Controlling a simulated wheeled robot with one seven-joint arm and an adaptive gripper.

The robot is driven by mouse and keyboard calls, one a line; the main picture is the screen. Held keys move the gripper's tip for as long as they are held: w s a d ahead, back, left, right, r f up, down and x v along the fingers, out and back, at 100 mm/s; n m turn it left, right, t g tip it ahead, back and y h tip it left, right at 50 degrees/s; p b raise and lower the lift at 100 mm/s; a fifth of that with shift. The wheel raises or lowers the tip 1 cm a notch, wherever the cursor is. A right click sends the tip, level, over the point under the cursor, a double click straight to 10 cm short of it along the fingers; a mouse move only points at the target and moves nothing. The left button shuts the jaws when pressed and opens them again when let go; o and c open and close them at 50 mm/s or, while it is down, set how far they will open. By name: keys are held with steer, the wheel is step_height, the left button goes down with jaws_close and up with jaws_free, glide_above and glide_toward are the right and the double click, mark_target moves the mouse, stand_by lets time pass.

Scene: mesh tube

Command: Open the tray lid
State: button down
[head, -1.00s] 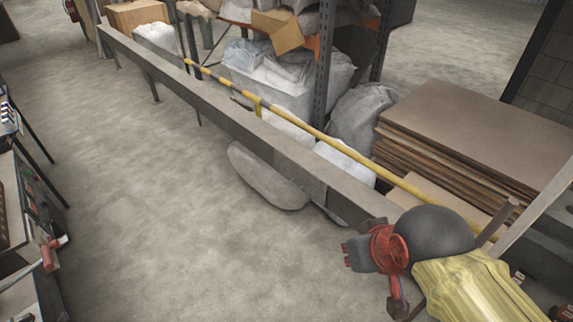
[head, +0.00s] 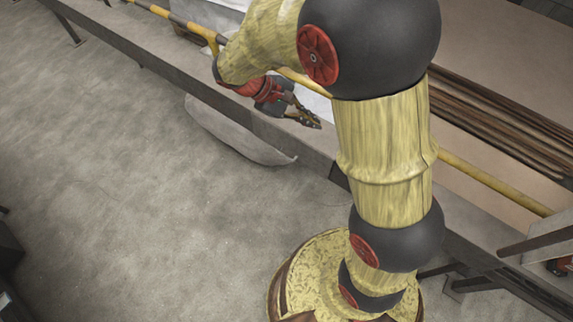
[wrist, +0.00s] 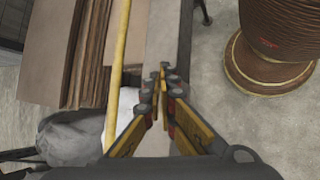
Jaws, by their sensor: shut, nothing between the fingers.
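No tray or tray lid can be made out in either view. My gripper (head: 308,119) is at the end of my bent arm, over the long grey beam, in the upper middle of the head view. In the wrist view my gripper (wrist: 163,78) has its fingertips together above the beam (wrist: 162,35), with nothing between them. Whether it touches the beam cannot be told.
The grey beam (head: 110,50) runs diagonally across the head view, with a yellow bar (head: 490,184) along it. A stack of brown sheets (head: 500,120) lies behind. A pale sack-like shape (head: 235,137) is below the beam.

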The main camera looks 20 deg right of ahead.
steer(key=w+a+f+n+t+h+b, duration=0.1)
steer(key=w+a+f+n+h+b, duration=0.15)
steer(key=f, duration=0.65)
steer(key=w+a+f+n+t+h+b, duration=0.1)
steer(key=w+f+n+t+h, duration=0.2)
steer(key=f, duration=0.5)
steer(key=w+a+f+n+h+b, duration=0.2)
steer(key=w+f+n+h, duration=0.15)
steer(key=f, duration=0.55)
steer(key=n+t+b, duration=0.6)
steer(key=n+t, duration=0.3)
steer(key=t, duration=0.2)
glide_toward(291, 156)
steer(key=x, duration=0.6)
steer(key=shift+w+d, duration=0.1)
steer(key=shift+d, duration=0.1)
steer(key=shift+r+y, duration=0.15)
steer(key=shift+y, duration=0.25)
steer(key=shift+a+r+p, duration=0.1)
steer(key=shift+a+p, duration=0.1)
steer(key=shift+p, duration=0.3)
steer(key=shift+s+a+g+y, duration=0.15)
steer(key=shift+s+g+y, duration=0.15)
steer(key=shift+y, duration=0.1)
steer(key=shift+s+a+r+g+y+p, duration=0.15)
steer(key=shift+a+g+y+p, duration=0.2)
steer(key=shift+p, duration=0.45)
